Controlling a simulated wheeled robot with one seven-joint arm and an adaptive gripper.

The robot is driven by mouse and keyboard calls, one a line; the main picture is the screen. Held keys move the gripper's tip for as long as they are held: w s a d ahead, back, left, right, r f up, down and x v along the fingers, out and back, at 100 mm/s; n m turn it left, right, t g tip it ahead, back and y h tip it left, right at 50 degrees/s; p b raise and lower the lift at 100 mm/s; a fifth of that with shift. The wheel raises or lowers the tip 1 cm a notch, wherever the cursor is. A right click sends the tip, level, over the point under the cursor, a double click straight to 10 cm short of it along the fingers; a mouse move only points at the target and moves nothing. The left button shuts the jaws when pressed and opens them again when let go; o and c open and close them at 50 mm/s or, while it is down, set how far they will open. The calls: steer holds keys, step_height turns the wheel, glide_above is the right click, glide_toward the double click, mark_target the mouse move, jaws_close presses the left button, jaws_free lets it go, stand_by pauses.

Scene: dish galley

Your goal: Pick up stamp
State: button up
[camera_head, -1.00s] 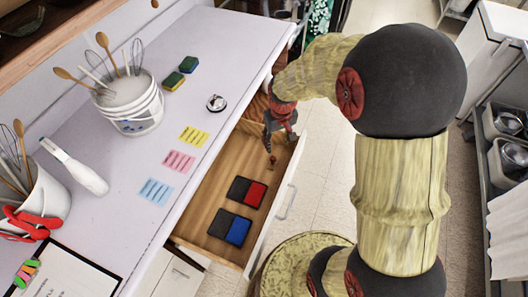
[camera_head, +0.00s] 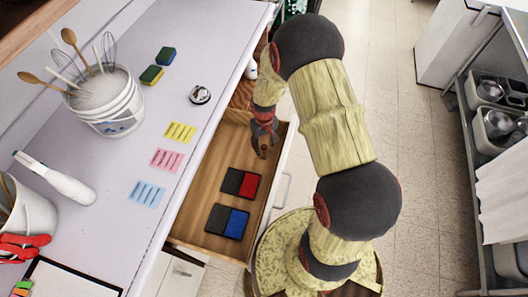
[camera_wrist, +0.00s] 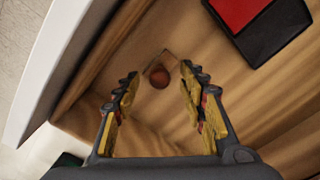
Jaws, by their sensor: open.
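The stamp (camera_head: 264,152) stands in the open wooden drawer, near its front right corner. In the wrist view, the round brown knob of the stamp (camera_wrist: 159,77) shows from above, between and beyond my fingertips, with a pale base partly seen behind it. My gripper (camera_head: 262,143) points down into the drawer over the stamp. In the wrist view, my gripper (camera_wrist: 159,88) has its two fingers apart, one on each side of the knob. The fingers do not visibly touch it. In the head view, the fingers partly hide the stamp.
A black-and-red ink pad (camera_head: 240,183) and a black-and-blue ink pad (camera_head: 228,221) lie in the drawer (camera_head: 197,212). The drawer's front wall is close to my gripper. The counter above holds sticky notes (camera_head: 166,159), a bell (camera_head: 200,95), sponges and utensil buckets.

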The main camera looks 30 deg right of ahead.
steer(key=shift+f, duration=0.85)
steer(key=shift+c, duration=0.5)
jaws_close()
